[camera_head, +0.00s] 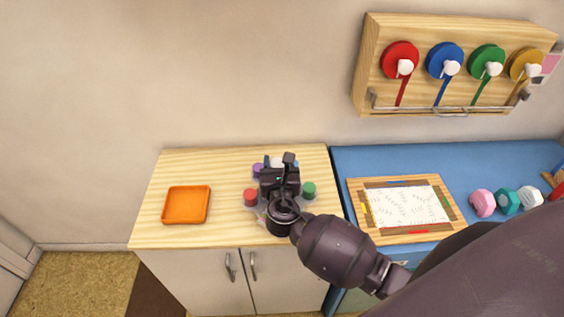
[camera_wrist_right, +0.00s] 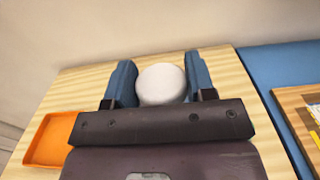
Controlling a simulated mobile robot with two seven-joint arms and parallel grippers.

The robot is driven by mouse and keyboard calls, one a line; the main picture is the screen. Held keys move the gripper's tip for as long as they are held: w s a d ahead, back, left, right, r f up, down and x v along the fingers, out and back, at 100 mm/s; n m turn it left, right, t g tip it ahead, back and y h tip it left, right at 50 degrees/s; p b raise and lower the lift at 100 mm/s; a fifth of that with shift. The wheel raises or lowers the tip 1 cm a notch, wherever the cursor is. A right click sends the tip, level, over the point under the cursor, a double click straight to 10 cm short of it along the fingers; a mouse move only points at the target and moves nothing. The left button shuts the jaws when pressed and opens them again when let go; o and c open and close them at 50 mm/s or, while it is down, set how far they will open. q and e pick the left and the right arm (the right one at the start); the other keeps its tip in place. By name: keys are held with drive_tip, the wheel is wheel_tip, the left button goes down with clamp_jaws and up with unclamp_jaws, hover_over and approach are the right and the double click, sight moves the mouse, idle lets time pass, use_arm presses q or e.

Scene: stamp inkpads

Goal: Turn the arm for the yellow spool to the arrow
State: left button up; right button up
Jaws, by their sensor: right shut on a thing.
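The yellow spool (camera_head: 523,65) is at the right end of a wooden wall rack, with a white round knob (camera_head: 533,69) at its front. I cannot make out an arrow or clearly tell which part is its arm. My right gripper (camera_head: 279,165) is far from it, over the wooden cabinet top. Its blue fingers are shut on a white round knob-like thing (camera_wrist_right: 161,84) in the wrist view. What lies under that thing is hidden by the gripper. My left gripper is not in view.
Red (camera_head: 250,197), green (camera_head: 309,190) and purple (camera_head: 258,170) round items surround my right gripper closely. An orange tray (camera_head: 186,205) lies to the left, with bare wood between. A framed white sheet (camera_head: 405,207) lies on the blue top at right.

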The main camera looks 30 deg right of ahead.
idle(0.3)
drive_tip(key=o, duration=1.2)
drive_tip(key=shift+s, duration=0.1)
drive_tip(key=v, duration=1)
drive_tip(key=shift+s+a+b, duration=0.2)
drive_tip(key=shift+s+b, duration=0.05)
drive_tip(key=shift+b, duration=0.1)
